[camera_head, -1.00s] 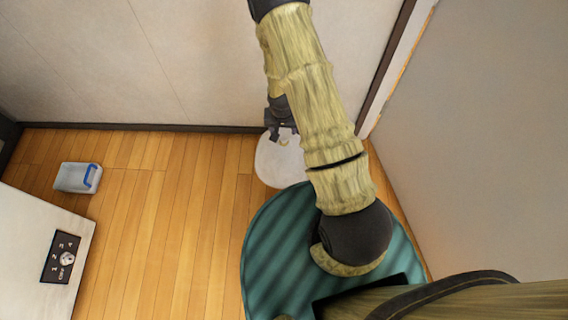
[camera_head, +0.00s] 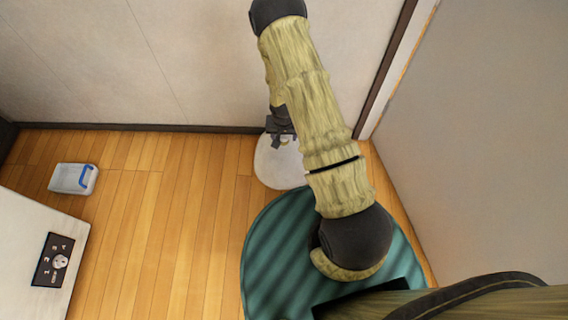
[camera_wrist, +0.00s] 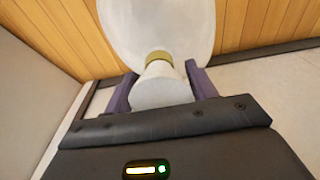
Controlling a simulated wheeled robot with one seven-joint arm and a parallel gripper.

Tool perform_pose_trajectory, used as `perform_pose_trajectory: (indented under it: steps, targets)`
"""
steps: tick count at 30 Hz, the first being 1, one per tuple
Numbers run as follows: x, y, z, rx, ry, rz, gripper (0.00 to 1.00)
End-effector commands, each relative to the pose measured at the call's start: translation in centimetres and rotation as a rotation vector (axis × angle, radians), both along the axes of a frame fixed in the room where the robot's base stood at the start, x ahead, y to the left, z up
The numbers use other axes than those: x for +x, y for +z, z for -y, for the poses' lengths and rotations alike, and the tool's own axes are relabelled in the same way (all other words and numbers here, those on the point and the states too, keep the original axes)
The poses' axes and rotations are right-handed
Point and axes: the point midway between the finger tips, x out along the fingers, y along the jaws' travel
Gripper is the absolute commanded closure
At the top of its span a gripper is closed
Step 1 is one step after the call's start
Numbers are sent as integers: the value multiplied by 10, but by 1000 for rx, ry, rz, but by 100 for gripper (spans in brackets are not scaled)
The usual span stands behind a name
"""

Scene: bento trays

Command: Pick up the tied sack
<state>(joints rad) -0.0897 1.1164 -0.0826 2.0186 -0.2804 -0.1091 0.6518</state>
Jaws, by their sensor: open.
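The tied sack (camera_head: 274,168) is white, with a rounded body and a gold tie around its neck. It stands on the wooden floor near the back wall in the head view. In the wrist view its body (camera_wrist: 150,22) fills the top, and its flared top (camera_wrist: 160,88) comes down between the fingers. My gripper (camera_head: 281,136) is over the sack's top. In the wrist view my gripper (camera_wrist: 160,72) is open, with one finger on each side of the flared top. I cannot tell whether either finger touches it. My arm hides part of the sack's right side in the head view.
A white unit with a black socket panel (camera_head: 53,259) is at the lower left. Walls stand close behind and right of the sack. The floor (camera_head: 165,230) left of it is clear.

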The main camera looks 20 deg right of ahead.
Motion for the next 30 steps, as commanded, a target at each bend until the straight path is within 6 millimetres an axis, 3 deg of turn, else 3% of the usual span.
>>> perform_pose_trajectory:
  steps: [13, 22, 30]
  targets:
    - [0, 1, 0, 0, 0, 0, 43]
    - [0, 1, 0, 0, 0, 0, 100]
    - [0, 2, 0, 1, -1, 1, 100]
